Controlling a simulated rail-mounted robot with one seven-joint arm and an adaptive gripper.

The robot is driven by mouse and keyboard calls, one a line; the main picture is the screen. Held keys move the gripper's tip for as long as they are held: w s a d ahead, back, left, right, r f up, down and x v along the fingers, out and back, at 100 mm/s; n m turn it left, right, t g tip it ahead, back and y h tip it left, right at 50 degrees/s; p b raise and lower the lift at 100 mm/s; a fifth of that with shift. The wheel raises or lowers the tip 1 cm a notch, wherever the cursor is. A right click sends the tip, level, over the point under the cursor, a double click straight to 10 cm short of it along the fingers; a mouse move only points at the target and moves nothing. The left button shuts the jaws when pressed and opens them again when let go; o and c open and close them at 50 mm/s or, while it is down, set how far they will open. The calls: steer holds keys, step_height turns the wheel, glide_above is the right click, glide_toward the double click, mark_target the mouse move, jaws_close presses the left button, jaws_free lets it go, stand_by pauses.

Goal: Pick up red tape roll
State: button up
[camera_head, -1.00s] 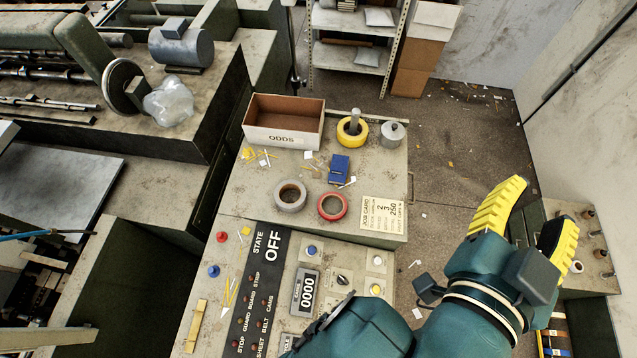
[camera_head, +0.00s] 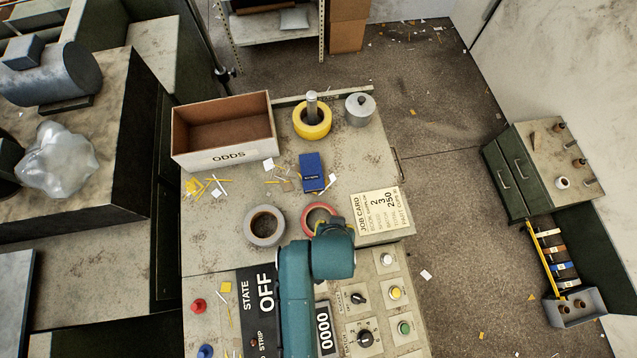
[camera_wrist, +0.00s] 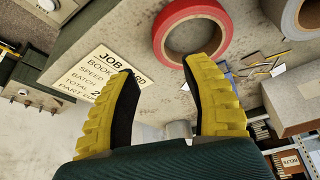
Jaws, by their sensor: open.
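The red tape roll (camera_head: 318,213) lies flat on the worn bench top, just right of the grey tape roll (camera_head: 264,226). My arm covers its lower part in the head view. In the wrist view the red roll (camera_wrist: 192,22) is at the top, beyond my fingertips. My gripper (camera_wrist: 157,75) has its yellow ridged fingers spread wide, with nothing between them. The fingers are apart from the roll, and the bench shows in the gap. In the head view my gripper is mostly hidden by my arm.
A job card (camera_head: 380,212) lies right of the red roll. A blue packet (camera_head: 311,172), the ODDS box (camera_head: 225,138), a yellow tape roll on a post (camera_head: 312,121) and a lidded metal pot (camera_head: 359,110) stand farther back. The control panel with buttons (camera_head: 395,293) is at the front.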

steer(key=x, duration=0.8)
jaws_close()
